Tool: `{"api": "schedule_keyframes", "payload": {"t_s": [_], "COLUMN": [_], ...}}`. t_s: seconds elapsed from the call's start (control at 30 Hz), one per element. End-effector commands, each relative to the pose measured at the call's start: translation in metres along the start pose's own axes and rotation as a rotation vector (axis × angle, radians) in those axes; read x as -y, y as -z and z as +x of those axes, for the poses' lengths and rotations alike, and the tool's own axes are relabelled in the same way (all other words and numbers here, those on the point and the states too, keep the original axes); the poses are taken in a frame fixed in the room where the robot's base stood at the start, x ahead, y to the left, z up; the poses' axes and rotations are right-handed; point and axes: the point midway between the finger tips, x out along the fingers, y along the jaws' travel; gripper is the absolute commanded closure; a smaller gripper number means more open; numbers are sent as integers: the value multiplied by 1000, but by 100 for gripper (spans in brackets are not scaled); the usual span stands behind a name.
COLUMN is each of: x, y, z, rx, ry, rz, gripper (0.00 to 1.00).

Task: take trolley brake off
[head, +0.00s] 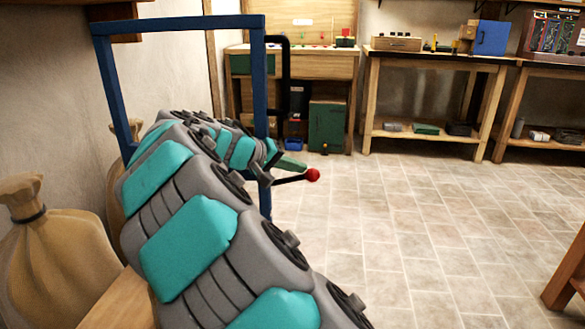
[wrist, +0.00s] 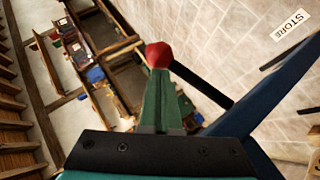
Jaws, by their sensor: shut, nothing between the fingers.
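The trolley shows as a blue tube frame (head: 180,24) at the left of the head view, with a wooden deck (head: 122,302) low behind my arm. The brake lever, a black rod with a red ball knob (head: 313,174), sticks out to the right from the blue post. My gripper (head: 297,165) has green fingers, shut and empty, with its tips just left of and slightly above the knob. In the wrist view the red knob (wrist: 159,54) lies right at the fingertips (wrist: 160,75), its rod running down right to the blue post (wrist: 265,95). I cannot tell whether they touch.
Tied sacks (head: 55,255) stand at the left by the wall. Wooden workbenches (head: 435,58) with tools and boxes line the back wall. A wooden leg (head: 567,270) is at the right edge. The tiled floor (head: 420,230) between is clear.

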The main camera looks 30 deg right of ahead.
Motion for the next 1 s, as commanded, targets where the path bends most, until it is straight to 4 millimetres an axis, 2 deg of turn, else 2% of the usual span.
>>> {"api": "schedule_keyframes", "payload": {"t_s": [0.43,1.0], "x": [16,39], "y": [-24,-37], "z": [31,48], "rx": [4,2], "ry": [334,632], "rz": [259,488], "gripper": [100,100]}}
